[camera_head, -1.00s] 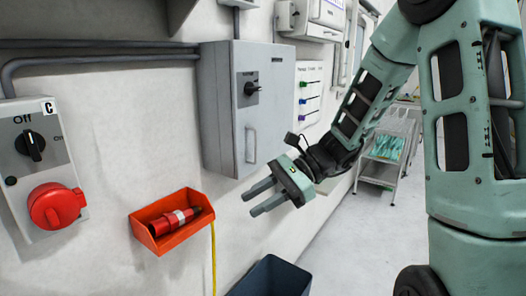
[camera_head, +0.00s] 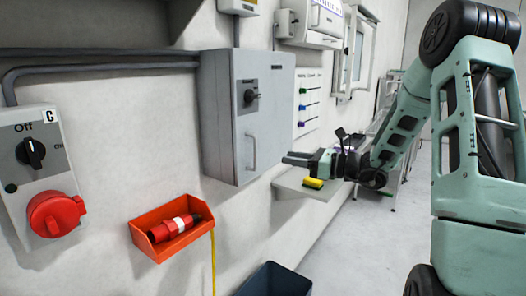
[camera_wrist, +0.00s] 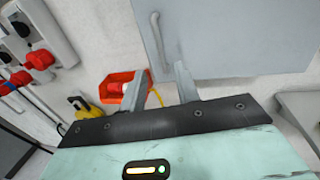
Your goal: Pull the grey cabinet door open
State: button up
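The grey cabinet (camera_head: 215,110) hangs on the wall. Its door (camera_head: 266,120) is shut and carries a black rotary knob (camera_head: 250,95) and a vertical grey handle (camera_head: 251,151). My gripper (camera_head: 287,158) is to the right of the handle and at about its height, apart from it. In the wrist view, the door (camera_wrist: 230,40) fills the upper right, and the handle (camera_wrist: 158,38) is beyond the fingers. The two fingers (camera_wrist: 160,85) are spread with nothing between them.
A red-orange wall bin (camera_head: 150,240) holding a red plug is lower left of the cabinet. A dark bin (camera_head: 275,282) stands on the floor below. A grey shelf (camera_head: 310,188) with a yellow sponge (camera_head: 313,183) is behind my gripper. A switch box (camera_head: 30,130) is at far left.

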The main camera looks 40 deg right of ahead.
jog(key=p+x, duration=0.2)
jog(key=x, duration=0.7)
jog(key=shift+w+a, duration=0.25)
grip_shut()
